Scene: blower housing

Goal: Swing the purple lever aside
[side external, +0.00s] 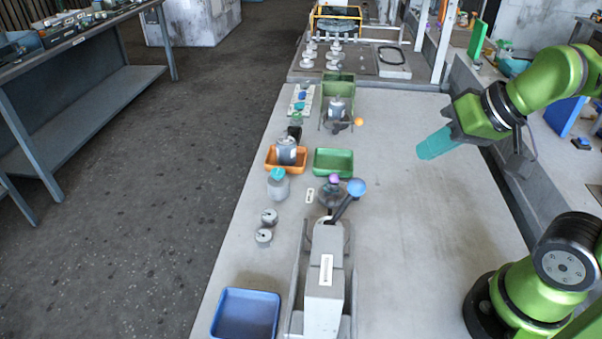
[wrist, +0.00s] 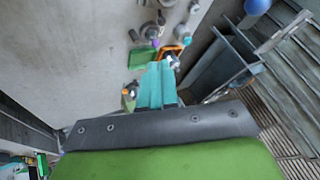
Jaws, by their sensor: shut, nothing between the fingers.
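The purple lever shows as a small purple knob (side external: 334,178) on top of a dark grey round housing (side external: 331,194), near the middle of the bench. In the wrist view the purple knob (wrist: 155,43) is small, just beyond my fingertips; its arm is too small to make out. My gripper (side external: 422,153), with teal fingers, hangs above the bench to the right of the lever and well apart from it. Its fingers (wrist: 160,68) are together in the wrist view, with nothing held.
A lever with a blue ball (side external: 356,187) rises close to the right of the purple knob. A green tray (side external: 333,174) and an orange tray (side external: 272,166) lie behind. A blue tray (side external: 246,333) is at the front left. The bench's right side (side external: 430,220) is clear.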

